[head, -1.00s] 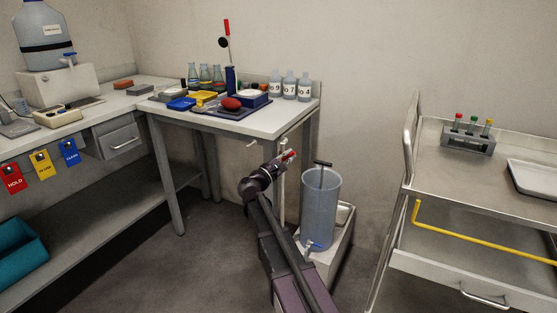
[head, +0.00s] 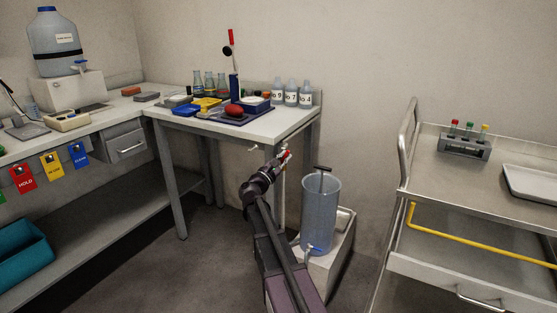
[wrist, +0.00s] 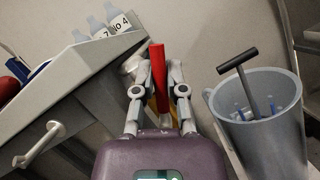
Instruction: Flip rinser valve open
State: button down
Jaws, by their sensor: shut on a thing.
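The red lever (wrist: 158,80) of the rinser valve stands between the two fingers of my gripper (wrist: 157,72) in the wrist view, and the fingers are closed around it. In the head view my gripper (head: 278,164) reaches to the same red lever (head: 285,154), at the white upright pipe (head: 283,200) beside the bench's right end. The fingers and my gripper body hide most of the valve body.
A tall blue-grey cylinder (head: 321,215) with a dark T-handle stands right of my arm on a pale plinth (head: 338,255). The bench's right edge (head: 300,122) is close on the left. A steel trolley (head: 445,205) stands at the right. Open floor lies under the bench.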

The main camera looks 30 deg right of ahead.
dwell(0.3)
jog(key=c, duration=0.7)
grip_release()
jog(key=shift+s+d, duration=0.15)
